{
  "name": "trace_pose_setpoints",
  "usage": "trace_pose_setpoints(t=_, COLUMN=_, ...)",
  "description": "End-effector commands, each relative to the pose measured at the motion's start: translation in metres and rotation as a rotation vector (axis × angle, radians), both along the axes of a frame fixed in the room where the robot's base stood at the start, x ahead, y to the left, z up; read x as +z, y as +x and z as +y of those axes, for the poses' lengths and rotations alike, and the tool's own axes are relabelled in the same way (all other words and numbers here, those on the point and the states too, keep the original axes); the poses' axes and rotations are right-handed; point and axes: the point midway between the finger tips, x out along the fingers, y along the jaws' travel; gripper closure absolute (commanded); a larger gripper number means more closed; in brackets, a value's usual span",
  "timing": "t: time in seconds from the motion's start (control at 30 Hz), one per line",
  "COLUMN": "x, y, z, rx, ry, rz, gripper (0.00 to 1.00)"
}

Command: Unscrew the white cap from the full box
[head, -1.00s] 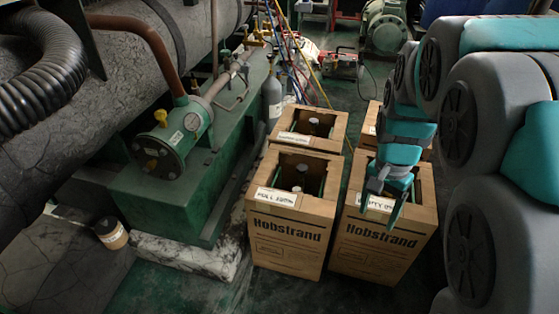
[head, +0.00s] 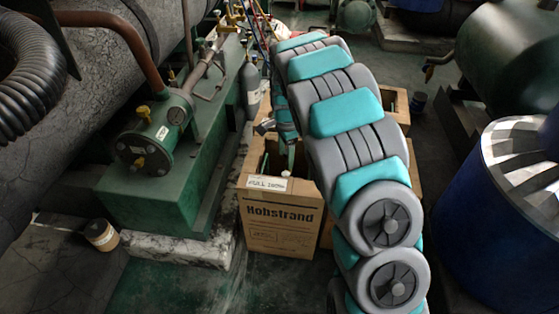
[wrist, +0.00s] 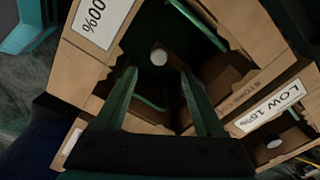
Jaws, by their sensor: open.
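The full box (head: 280,225) is an open-topped cardboard carton with a "FULL 100%" label in the head view. In the wrist view the full box (wrist: 82,62) shows its "100%" label at upper left. A round white cap (wrist: 159,57) shows inside it, on a dark cylinder top. My gripper (wrist: 158,72) is open above the box, its two fingers apart, with the cap in line with the gap between the tips. The fingers do not visibly touch the cap.
A box labelled "LOW 15%" (wrist: 270,108) stands beside the full box, with another pale cap (wrist: 273,143). Green machinery (head: 160,190) stands left. A blue drum (head: 490,220) stands right. A small tub (head: 102,235) sits on the floor at left.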

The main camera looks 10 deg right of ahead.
Motion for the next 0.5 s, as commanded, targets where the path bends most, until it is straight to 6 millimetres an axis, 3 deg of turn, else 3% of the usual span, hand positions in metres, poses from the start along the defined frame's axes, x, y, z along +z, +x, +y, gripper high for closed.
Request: trace_pose_setpoints(t=0.5, x=-0.064, y=-0.002, z=0.0, rx=0.003, ry=0.0, rz=0.006, gripper=0.29)
